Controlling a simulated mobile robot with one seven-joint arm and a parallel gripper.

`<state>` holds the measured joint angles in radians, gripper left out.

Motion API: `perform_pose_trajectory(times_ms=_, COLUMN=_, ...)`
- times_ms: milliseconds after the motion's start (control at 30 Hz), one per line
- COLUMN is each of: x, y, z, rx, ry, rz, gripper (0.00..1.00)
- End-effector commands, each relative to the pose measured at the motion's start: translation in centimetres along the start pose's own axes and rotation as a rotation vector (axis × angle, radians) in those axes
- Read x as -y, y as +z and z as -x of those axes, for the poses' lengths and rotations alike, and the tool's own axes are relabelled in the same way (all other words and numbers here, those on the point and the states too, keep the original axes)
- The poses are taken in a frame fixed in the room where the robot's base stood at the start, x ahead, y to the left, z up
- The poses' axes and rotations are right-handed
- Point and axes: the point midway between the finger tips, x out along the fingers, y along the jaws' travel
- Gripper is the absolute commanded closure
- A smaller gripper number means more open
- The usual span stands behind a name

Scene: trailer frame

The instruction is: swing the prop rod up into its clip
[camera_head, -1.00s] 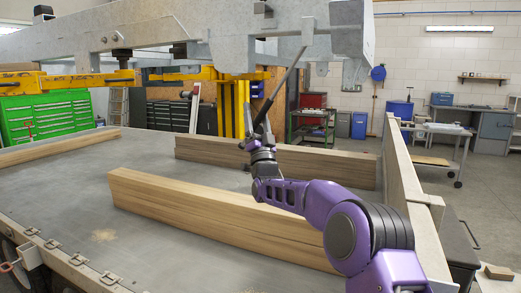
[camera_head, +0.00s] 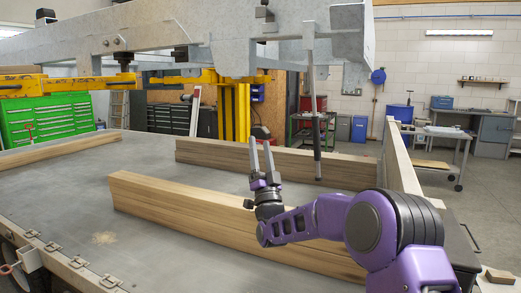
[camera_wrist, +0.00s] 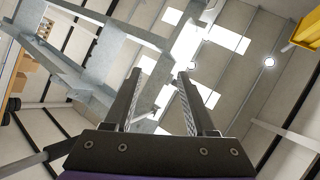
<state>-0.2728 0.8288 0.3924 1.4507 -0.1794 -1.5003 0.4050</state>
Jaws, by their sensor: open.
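The prop rod (camera_head: 315,95) is a thin grey rod with a dark sleeve near its lower end. It hangs almost straight down from the grey trailer frame (camera_head: 220,50), its lower end free above the deck. A small dark fitting (camera_head: 265,14) sits on the frame up and left of the rod's top; I cannot tell if it is the clip. My gripper (camera_head: 261,142) is open and empty, pointing up, left of the rod and apart from it in the picture. The wrist view shows its two fingers (camera_wrist: 159,78) spread, with the frame overhead and nothing between them.
Timber beams lie on the grey deck (camera_head: 70,200): one in front of my gripper (camera_head: 190,210), one behind (camera_head: 210,152). A raised side board (camera_head: 397,160) stands at right. Yellow lift arms (camera_head: 70,82) cross below the frame at left. The deck between the beams is clear.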

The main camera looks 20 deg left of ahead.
Motion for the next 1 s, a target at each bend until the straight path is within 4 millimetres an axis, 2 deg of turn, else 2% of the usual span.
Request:
perform_pose_trajectory(times_ms=33, x=0.0, y=0.0, z=0.0, rx=0.0, ry=0.0, rz=0.0, gripper=0.5)
perform_pose_trajectory(times_ms=167, x=-0.4, y=-1.6, z=-0.7, rx=0.017, ry=0.003, rz=-0.032, gripper=0.73)
perform_pose_trajectory(times_ms=267, x=-1.2, y=-5.0, z=-2.0, rx=0.066, ry=0.013, rz=-0.116, gripper=0.91)
perform_pose_trajectory(times_ms=300, x=-1.4, y=-6.7, z=-2.5, rx=0.097, ry=0.022, rz=-0.166, gripper=0.98)
perform_pose_trajectory(times_ms=400, x=-2.1, y=-11.4, z=-3.2, rx=0.194, ry=0.07, rz=-0.304, gripper=1.0)
perform_pose_trajectory(times_ms=467, x=-2.3, y=-13.7, z=-2.9, rx=0.254, ry=0.114, rz=-0.385, gripper=1.0)
perform_pose_trajectory(times_ms=567, x=-2.6, y=-17.0, z=-1.8, rx=0.342, ry=0.215, rz=-0.5, gripper=1.0)
perform_pose_trajectory(times_ms=700, x=-3.3, y=-20.8, z=1.4, rx=0.43, ry=0.417, rz=-0.629, gripper=1.0)
perform_pose_trajectory(times_ms=900, x=-4.8, y=-24.0, z=6.9, rx=0.45, ry=0.71, rz=-0.733, gripper=1.0)
perform_pose_trajectory(times_ms=1000, x=-5.3, y=-24.8, z=8.6, rx=0.436, ry=0.795, rz=-0.755, gripper=1.0)
